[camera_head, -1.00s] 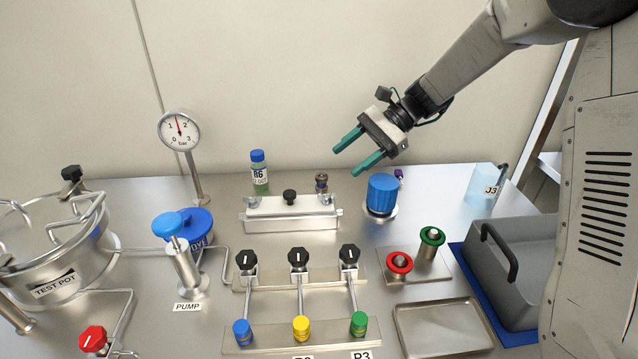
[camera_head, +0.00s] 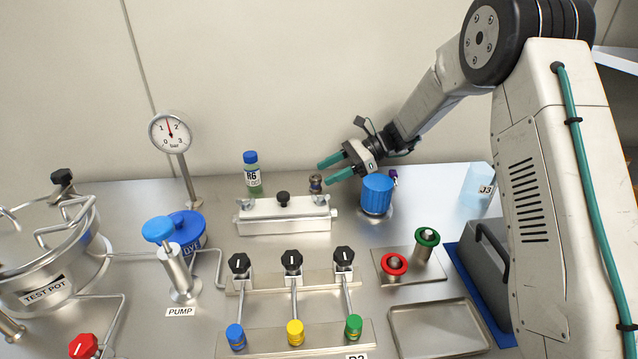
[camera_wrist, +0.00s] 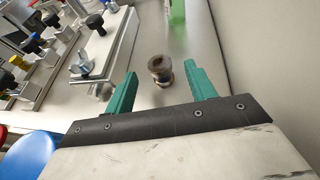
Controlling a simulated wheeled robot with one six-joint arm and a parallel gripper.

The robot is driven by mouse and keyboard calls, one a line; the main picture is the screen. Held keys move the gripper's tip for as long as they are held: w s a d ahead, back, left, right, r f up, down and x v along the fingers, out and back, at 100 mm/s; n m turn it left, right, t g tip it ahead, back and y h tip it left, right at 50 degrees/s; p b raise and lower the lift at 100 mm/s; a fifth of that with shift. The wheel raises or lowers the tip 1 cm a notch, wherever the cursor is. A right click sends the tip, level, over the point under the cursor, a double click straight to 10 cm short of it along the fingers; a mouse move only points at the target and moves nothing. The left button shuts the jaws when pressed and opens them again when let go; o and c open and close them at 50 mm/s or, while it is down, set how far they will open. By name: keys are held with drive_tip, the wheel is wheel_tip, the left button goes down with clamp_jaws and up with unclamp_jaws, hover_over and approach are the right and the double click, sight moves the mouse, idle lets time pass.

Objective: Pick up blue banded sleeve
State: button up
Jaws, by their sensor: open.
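A small metal sleeve (camera_head: 316,184) stands upright at the back of the bench, just behind the right end of the clamped steel block. In the wrist view the sleeve (camera_wrist: 160,68) has a brownish open top and what looks like a bluish band low on its body. My gripper (camera_head: 323,174) is open, with its two green fingers pointing left, close to the sleeve in the head view. In the wrist view the sleeve shows between and beyond the fingertips (camera_wrist: 160,80), with nothing held.
A steel block (camera_head: 285,217) with a black knob lies in front of the sleeve. A green bottle labelled R6 (camera_head: 253,178) stands to its left. A blue ribbed cap (camera_head: 377,194) and a small purple item (camera_head: 393,177) are right of it. The wall is close behind.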

sight(318, 176)
drive_tip(key=x, duration=0.6)
drive_tip(key=c, duration=1.1)
